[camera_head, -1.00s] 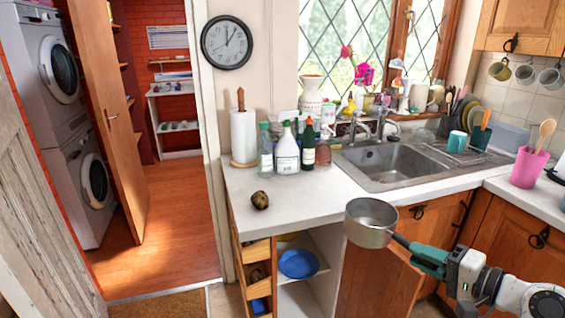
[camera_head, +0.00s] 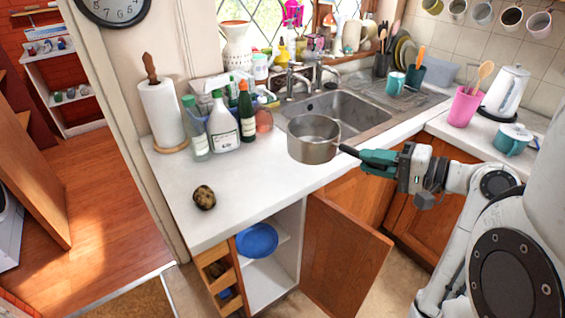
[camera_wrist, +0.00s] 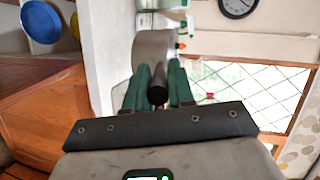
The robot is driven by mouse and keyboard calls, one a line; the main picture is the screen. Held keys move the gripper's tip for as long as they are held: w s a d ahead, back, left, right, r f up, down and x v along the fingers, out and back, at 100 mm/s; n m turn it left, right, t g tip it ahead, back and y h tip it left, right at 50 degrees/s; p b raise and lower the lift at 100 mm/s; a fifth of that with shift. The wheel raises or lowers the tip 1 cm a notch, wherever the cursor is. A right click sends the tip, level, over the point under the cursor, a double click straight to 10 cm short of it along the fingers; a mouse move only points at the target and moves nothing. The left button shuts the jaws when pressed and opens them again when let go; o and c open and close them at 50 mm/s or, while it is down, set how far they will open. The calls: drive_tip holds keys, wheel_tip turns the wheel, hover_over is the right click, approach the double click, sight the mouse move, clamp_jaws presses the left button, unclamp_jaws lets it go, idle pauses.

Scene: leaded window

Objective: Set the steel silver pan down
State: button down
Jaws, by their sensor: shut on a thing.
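The steel silver pan (camera_head: 314,139) is upright in the head view, in front of the sink's left edge and over the white counter (camera_head: 262,185). I cannot tell whether its base touches the counter. My gripper (camera_head: 362,158) is shut on the pan's dark handle, to the right of the pan. In the wrist view the handle (camera_wrist: 157,88) lies between my two green fingers (camera_wrist: 156,92), with part of the pan (camera_wrist: 152,48) beyond them.
Several bottles (camera_head: 222,126) and a paper towel roll (camera_head: 163,115) stand behind. The sink (camera_head: 345,112) is behind the pan. A cupboard door (camera_head: 343,257) hangs open below. The counter between lump and pan is clear.

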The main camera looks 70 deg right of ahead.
drive_tip(key=w+d+f+p, duration=0.1)
drive_tip(key=w+d+f, duration=0.3)
drive_tip(key=w+f, duration=0.8)
drive_tip(key=shift+w+d+f+p, duration=0.2)
drive_tip(key=shift+w+f+p, duration=0.2)
drive_tip(key=shift+w, duration=0.1)
drive_tip(key=shift+f, duration=0.1)
drive_tip(key=c, duration=1)
unclamp_jaws()
drive_tip(key=shift+f, duration=0.1)
drive_tip(key=shift+o, duration=0.2)
